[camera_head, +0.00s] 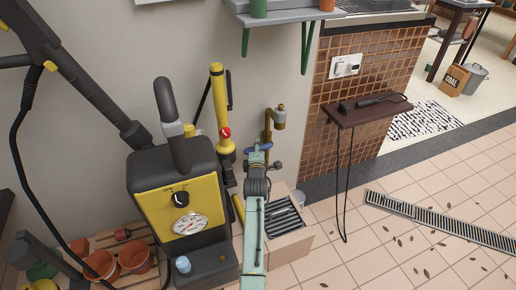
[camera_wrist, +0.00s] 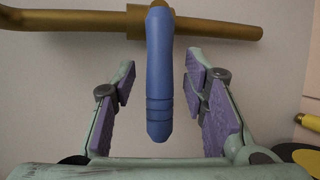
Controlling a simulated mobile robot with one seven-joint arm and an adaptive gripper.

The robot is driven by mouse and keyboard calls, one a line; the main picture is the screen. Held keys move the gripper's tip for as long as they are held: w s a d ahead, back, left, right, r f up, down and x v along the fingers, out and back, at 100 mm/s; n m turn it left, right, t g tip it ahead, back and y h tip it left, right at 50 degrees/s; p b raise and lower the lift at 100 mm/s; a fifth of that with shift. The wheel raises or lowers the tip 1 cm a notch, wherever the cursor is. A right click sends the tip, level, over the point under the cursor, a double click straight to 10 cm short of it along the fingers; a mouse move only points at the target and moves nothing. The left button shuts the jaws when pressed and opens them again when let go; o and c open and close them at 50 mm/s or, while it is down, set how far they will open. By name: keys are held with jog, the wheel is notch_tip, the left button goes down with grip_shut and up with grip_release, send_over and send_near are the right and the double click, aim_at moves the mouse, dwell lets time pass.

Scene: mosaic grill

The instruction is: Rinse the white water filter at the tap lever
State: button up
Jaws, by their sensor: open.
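The tap (camera_head: 278,119) is a brass pipe on the wall with a blue lever (camera_head: 262,146). In the wrist view the blue lever (camera_wrist: 158,80) hangs from the brass pipe (camera_wrist: 90,22) and stands between my fingers, with gaps on both sides. My gripper (camera_head: 257,158) is at the tap, and its purple finger pads show in the wrist view (camera_wrist: 162,95). It is open and holds nothing. A small pale blue-white cylinder (camera_head: 183,265) sits on the pressure washer's base; I cannot tell if it is the water filter. No other clear filter shows.
A yellow and black pressure washer (camera_head: 180,200) stands left of my arm. A box with a slotted grate (camera_head: 285,218) is below the tap. Terracotta pots (camera_head: 135,259) stand lower left. A small brown wall table (camera_head: 365,110) is right.

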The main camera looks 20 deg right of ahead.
jog(key=shift+w+d+f, duration=0.1)
jog(key=shift+w+d, duration=0.05)
jog(key=shift+w, duration=0.3)
grip_shut()
dwell(0.3)
dwell(0.3)
